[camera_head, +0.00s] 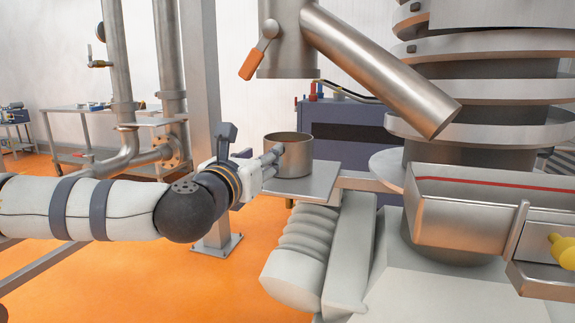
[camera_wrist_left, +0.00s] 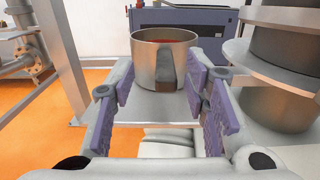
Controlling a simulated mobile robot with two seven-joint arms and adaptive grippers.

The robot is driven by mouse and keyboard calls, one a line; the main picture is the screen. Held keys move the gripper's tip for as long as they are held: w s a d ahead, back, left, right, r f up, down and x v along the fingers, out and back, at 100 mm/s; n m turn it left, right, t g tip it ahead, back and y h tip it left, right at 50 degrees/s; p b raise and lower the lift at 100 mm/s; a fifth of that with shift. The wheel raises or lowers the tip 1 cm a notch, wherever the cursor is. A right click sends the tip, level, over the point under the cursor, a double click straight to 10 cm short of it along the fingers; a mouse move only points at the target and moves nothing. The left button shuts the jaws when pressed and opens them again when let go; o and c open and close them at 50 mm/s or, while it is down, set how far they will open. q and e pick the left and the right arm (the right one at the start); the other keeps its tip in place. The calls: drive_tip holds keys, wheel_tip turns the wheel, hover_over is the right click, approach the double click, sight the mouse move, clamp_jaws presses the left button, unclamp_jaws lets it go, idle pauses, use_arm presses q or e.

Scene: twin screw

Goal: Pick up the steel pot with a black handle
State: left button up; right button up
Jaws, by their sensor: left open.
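The steel pot (camera_head: 290,156) stands upright on a small metal shelf (camera_head: 310,184) in the middle of the head view. In the left wrist view the pot (camera_wrist_left: 147,62) is straight ahead, with its dark handle (camera_wrist_left: 166,70) facing me. A reddish tint shows inside it. My left gripper (camera_head: 272,158) is at the pot's left side in the head view. In the wrist view my left gripper (camera_wrist_left: 163,82) is open, its fingers on either side of the handle with gaps. Whether a fingertip touches the pot cannot be told. My right gripper is not in view.
A slanted steel pipe (camera_head: 385,75) and an orange-handled valve (camera_head: 252,62) hang above the shelf. A steel trough (camera_head: 460,220) stands at the right, beside a large coiled machine. A grey post (camera_head: 202,90) rises behind my left arm. The orange floor at left is open.

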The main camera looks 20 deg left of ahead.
use_arm(q)
drive_tip(key=w, duration=0.2)
drive_tip(key=w+f, duration=0.1)
drive_tip(key=w, duration=0.2)
drive_tip(key=w+d, duration=0.1)
drive_tip(key=w, duration=0.1)
drive_tip(key=shift+w+f, duration=0.15)
drive_tip(key=shift+w, duration=0.1)
drive_tip(key=shift+a, duration=0.1)
clamp_jaws()
